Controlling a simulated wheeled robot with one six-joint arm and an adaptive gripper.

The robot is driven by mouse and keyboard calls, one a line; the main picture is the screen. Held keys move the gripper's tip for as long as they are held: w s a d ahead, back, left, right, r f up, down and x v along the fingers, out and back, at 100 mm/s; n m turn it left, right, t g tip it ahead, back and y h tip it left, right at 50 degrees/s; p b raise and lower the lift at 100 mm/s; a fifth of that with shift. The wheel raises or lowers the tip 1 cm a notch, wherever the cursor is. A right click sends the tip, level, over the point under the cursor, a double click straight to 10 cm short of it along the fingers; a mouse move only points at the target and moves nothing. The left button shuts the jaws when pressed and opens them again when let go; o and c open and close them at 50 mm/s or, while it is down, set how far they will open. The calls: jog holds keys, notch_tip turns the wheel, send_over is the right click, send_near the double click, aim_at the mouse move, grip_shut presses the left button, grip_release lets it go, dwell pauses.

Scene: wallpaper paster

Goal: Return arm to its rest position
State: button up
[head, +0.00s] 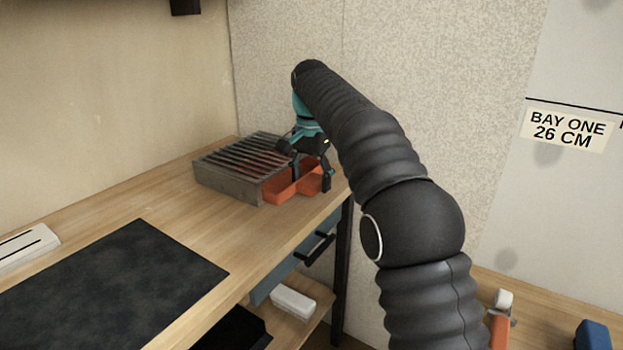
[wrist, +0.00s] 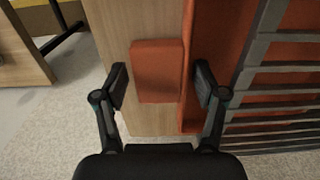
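My arm (head: 385,165) reaches out over the far end of the wooden bench (head: 185,205). My gripper (head: 311,182) points down at an orange tray (head: 283,188) beside a grey slatted rack (head: 225,178). In the wrist view my gripper (wrist: 160,85) is open, with its fingers spread on either side of a flat orange piece (wrist: 158,70). Small gaps show between the piece and each fingertip. I cannot tell whether this piece is part of the tray. The orange tray (wrist: 205,25) and the slatted rack (wrist: 275,75) lie to the right there.
A dark mat (head: 115,285) lies on the bench, with a white object (head: 28,248) at its left. A wall stands close behind the rack. Below are a blue drawer (head: 285,272) and a white block (head: 293,302). Orange-handled and blue items (head: 592,335) sit at lower right.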

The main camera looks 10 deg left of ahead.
jog(key=s+d+r+n+t, duration=0.1)
jog(key=s+d+r, duration=0.2)
jog(key=s+d, duration=0.55)
jog(key=s+d+r+n+t, duration=0.1)
jog(key=s+d+r+t, duration=0.3)
jog(key=d, duration=0.8)
jog(key=s+d+f+n, duration=0.1)
jog(key=s+d+f, duration=0.4)
jog(key=s, duration=0.5)
jog(key=s+d+f+n, duration=0.1)
jog(key=s+d+f, duration=0.5)
jog(key=s+f, duration=0.3)
jog(key=shift+s+d+t, duration=0.15)
jog(key=shift+s+t, duration=0.15)
jog(key=shift+s, duration=0.65)
jog(key=shift+c, duration=0.3)
